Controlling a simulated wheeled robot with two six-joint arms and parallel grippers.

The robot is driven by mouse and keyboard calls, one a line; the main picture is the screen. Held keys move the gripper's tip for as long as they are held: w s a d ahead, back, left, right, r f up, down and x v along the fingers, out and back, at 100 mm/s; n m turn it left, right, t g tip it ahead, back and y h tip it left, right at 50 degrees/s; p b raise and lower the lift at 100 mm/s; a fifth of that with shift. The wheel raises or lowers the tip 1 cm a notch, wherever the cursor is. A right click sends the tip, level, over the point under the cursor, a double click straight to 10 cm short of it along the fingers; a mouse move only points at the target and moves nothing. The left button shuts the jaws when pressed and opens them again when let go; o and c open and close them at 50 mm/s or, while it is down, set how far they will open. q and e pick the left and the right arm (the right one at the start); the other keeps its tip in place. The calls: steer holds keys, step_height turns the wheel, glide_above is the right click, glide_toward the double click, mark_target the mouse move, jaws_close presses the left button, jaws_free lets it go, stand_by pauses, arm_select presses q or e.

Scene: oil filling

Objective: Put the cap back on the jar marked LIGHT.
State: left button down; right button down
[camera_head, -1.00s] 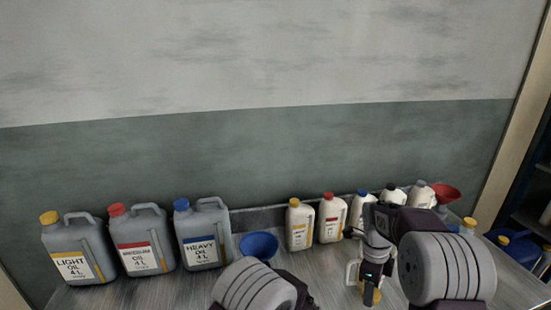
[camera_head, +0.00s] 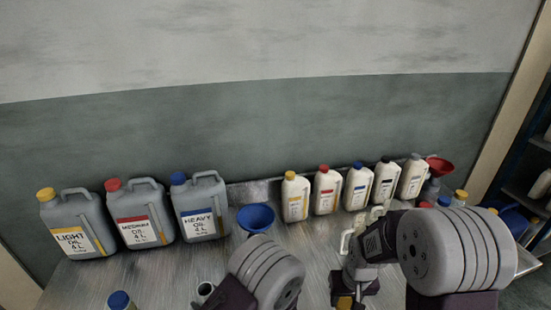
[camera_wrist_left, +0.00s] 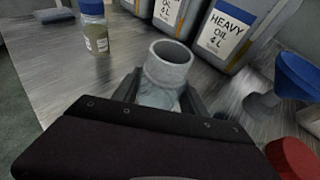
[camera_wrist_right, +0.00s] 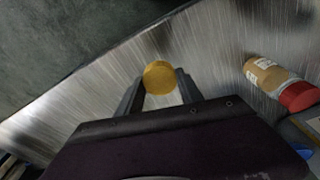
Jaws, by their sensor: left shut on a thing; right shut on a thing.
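My left gripper (camera_wrist_left: 166,98) is shut on an uncapped grey jar (camera_wrist_left: 168,70). My right gripper (camera_wrist_right: 160,92) is shut on a yellow cap (camera_wrist_right: 160,76), seen from above between the fingers. In the head view, yellow shows at the right gripper (camera_head: 345,301), low over the table and to the right of the jar, well apart from it. The cap's underside is hidden.
Light, medium and heavy oil cans (camera_head: 75,222) stand at the back left, beside a blue funnel (camera_head: 256,218). Several white bottles (camera_head: 296,198) line the back right. A blue-capped jar (camera_wrist_left: 95,30) stands near the held jar. A red-capped jar (camera_wrist_right: 278,82) shows in the right wrist view.

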arm_select(q)
steer(key=shift+s, duration=0.1)
stand_by(0.4)
steer(key=s+d+r+m+t+h, duration=0.1)
steer(key=d+r+m+t+h, duration=0.2)
steer(key=d+r, duration=0.7)
steer(key=shift+s+d+m+t+h, duration=0.25)
steer(key=shift+m+h, duration=0.25)
steer(key=shift+m, duration=0.3)
